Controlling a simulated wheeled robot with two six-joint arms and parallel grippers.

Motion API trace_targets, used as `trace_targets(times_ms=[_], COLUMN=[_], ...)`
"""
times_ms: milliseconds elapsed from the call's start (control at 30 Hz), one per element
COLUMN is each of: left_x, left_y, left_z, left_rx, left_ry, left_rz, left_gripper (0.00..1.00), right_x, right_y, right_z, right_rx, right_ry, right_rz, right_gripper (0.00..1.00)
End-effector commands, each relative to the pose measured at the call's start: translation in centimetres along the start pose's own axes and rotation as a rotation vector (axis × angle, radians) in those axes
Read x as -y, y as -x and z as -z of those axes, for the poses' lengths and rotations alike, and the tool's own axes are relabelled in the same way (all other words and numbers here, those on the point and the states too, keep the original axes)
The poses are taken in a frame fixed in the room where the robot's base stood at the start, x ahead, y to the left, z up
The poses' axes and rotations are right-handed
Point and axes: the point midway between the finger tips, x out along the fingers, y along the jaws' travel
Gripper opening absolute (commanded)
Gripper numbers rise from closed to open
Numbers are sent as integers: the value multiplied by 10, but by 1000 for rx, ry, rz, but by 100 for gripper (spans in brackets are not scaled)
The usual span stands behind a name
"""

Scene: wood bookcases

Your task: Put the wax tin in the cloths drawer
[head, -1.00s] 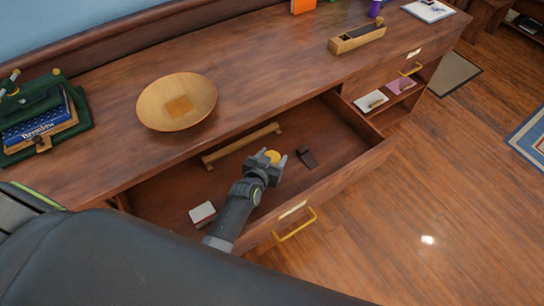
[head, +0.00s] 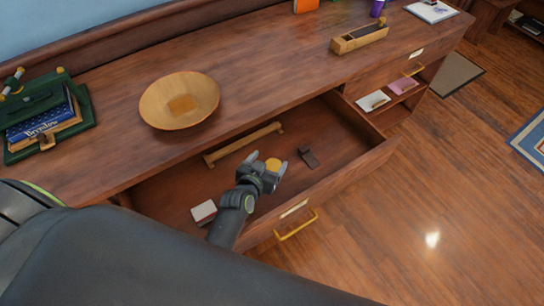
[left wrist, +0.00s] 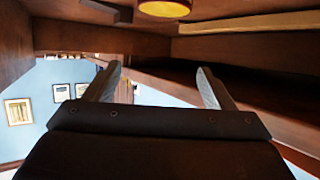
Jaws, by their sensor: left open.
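The wax tin, a round yellow-topped tin (head: 273,165), is inside the large open drawer (head: 345,178) and appears to rest on its floor. My left gripper (head: 267,163) reaches down into that drawer, fingers open on either side of the tin in the head view. In the left wrist view the tin (left wrist: 165,8) lies beyond the open fingertips (left wrist: 158,75), clear of both. I cannot read the drawer's label, so I cannot tell if it is the cloths drawer. My right gripper is not in view.
The drawer also holds a dark block (head: 308,156), a white box (head: 204,211) and a long wooden bar (head: 243,145). Above stand a wooden bowl (head: 179,99) and a wooden plane (head: 359,39). White and pink items (head: 402,86) lie in an open compartment at right.

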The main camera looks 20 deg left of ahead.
Motion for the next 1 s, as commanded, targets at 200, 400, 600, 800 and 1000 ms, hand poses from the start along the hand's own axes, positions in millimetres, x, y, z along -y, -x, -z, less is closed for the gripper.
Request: trace_targets(times_ms=[200, 400, 600, 800, 1000], left_x=[0, 0, 0, 0, 0], left_y=[21, 27, 27, 27, 31], left_z=[0, 0, 0, 0, 10], left_rx=[-1, -1, -1, -1, -1], left_ry=[2, 0, 0, 0, 0], left_rz=[0, 0, 0, 0, 0], left_gripper=[77, 77, 77, 77, 77], right_x=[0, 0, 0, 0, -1], right_y=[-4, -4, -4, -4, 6], right_z=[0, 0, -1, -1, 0], right_rx=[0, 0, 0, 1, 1], right_ry=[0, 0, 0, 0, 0], right_rz=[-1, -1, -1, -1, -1], right_gripper=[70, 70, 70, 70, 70])
